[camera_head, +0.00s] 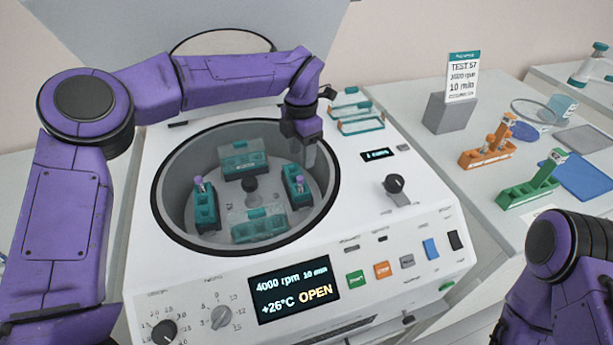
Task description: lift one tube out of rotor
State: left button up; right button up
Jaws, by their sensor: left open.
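The centrifuge (412,230) stands open in front of me, and its display (294,289) reads OPEN. In its round bowl sits the rotor with several teal buckets around a dark hub (250,186). A purple-capped tube (198,183) stands in the left bucket (205,212). Another purple-capped tube (299,180) stands in the right bucket (296,190). My left gripper (304,155) points down over the right side of the bowl, just above the right tube. It is open; I cannot tell whether its fingers flank the tube. My right arm shows at the lower right, its gripper out of view.
Teal frames (358,117) lie on the machine's back right. A knob (394,184) rises from the top.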

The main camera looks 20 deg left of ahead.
aim_at(300, 178)
pick_arm(q)
jog(key=f, duration=0.3)
jog(key=f+p, duration=0.1)
jog(key=f, duration=0.2)
jog(key=s+f+p, duration=0.1)
jog(key=f, duration=0.2)
jog(key=shift+a+f, duration=0.15)
jog(key=c, duration=0.9)
